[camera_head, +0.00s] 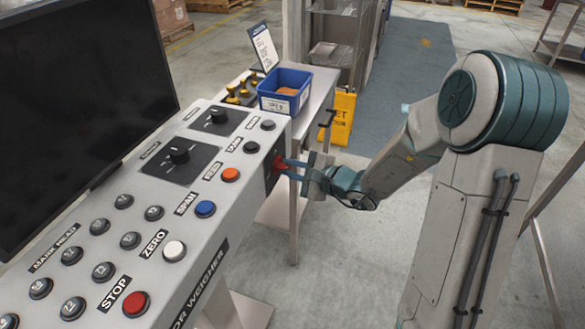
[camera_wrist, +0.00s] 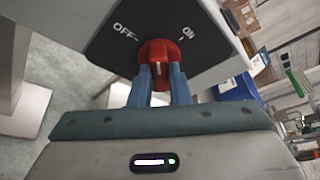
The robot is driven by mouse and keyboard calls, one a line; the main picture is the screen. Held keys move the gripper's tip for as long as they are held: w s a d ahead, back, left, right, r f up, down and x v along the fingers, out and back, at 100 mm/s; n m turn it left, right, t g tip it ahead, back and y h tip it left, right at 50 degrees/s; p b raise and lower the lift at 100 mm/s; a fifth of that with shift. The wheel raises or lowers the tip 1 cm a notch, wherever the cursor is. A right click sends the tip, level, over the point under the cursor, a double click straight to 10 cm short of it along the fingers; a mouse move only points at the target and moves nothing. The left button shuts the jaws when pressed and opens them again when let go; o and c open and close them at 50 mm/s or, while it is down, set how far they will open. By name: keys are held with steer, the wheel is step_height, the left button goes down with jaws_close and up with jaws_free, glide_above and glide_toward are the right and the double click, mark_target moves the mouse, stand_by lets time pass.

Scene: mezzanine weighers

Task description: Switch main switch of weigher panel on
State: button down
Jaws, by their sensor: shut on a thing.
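The main switch is a red rotary knob (camera_wrist: 160,50) on a black plate (camera_wrist: 112,50) on the end face of the weigher panel (camera_head: 215,245). OFF is printed to the upper left of the knob and ON to its upper right. My gripper (camera_wrist: 160,84) has its blue fingers closed on the knob's two sides. In the wrist view the knob's grip stands roughly upright between the fingers; which label it points to is unclear. In the head view the red knob (camera_head: 279,163) shows in part behind my gripper (camera_head: 291,168).
The panel top carries several buttons, including a red stop button (camera_head: 136,303), and a dark screen (camera_head: 80,95) behind. A side table holds a blue bin (camera_head: 284,101). A yellow wet-floor sign (camera_head: 341,118) stands beyond it.

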steer(key=shift+r, duration=0.1)
steer(key=shift+w+d+r+m+g+p, duration=0.1)
steer(key=shift+w+m+g+p, duration=0.1)
steer(key=shift+m+g+p, duration=1.4)
steer(key=shift+w+d+m+g+p, duration=0.15)
steer(key=shift+m+g+p, duration=0.55)
steer(key=shift+m+p, duration=1.8)
steer(key=shift+a+n+p, duration=0.1)
steer(key=shift+n+p, duration=0.5)
steer(key=shift+p, duration=0.15)
steer(key=c, duration=1.4)
jaws_free()
steer(key=shift+o, duration=0.2)
